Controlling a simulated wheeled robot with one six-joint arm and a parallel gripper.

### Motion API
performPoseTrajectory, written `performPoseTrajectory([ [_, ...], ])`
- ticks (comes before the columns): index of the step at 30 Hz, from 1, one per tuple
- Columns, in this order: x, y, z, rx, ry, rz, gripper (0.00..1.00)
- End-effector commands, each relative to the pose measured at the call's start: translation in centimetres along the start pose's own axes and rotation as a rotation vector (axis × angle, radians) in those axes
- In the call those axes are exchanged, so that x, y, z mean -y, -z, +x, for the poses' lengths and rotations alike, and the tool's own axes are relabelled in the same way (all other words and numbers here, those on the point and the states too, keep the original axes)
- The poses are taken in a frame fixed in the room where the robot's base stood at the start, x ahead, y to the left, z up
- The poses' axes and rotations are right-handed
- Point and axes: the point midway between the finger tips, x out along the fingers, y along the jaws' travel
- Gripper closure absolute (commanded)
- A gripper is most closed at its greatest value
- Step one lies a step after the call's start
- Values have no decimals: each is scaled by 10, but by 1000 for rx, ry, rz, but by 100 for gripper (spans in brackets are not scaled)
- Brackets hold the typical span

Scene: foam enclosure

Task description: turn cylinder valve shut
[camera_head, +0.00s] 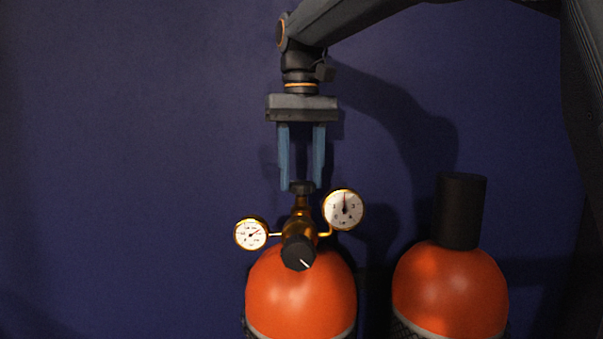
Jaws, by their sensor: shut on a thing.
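The cylinder valve is a small dark knob (302,187) on top of a brass valve body (302,208). It tops the left orange cylinder (300,290). My gripper (302,186) points straight down from above, its two blue fingers on either side of the dark knob and shut on it. The fingertips partly hide the knob's sides. A black regulator knob (298,253) with a white mark faces forward below the valve. One round gauge (251,234) sits to its left and another (344,209) to its upper right.
A second orange cylinder (450,292) with a tall black cap (461,211) stands close on the right, with a narrow gap between the two. A dark blue wall (130,150) is behind. The space left of the cylinders is clear.

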Motion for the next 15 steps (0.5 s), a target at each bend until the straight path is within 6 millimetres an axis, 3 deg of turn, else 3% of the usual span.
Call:
performPoseTrajectory([
  [15, 1, 0, 0, -1, 0, 488, 81],
])
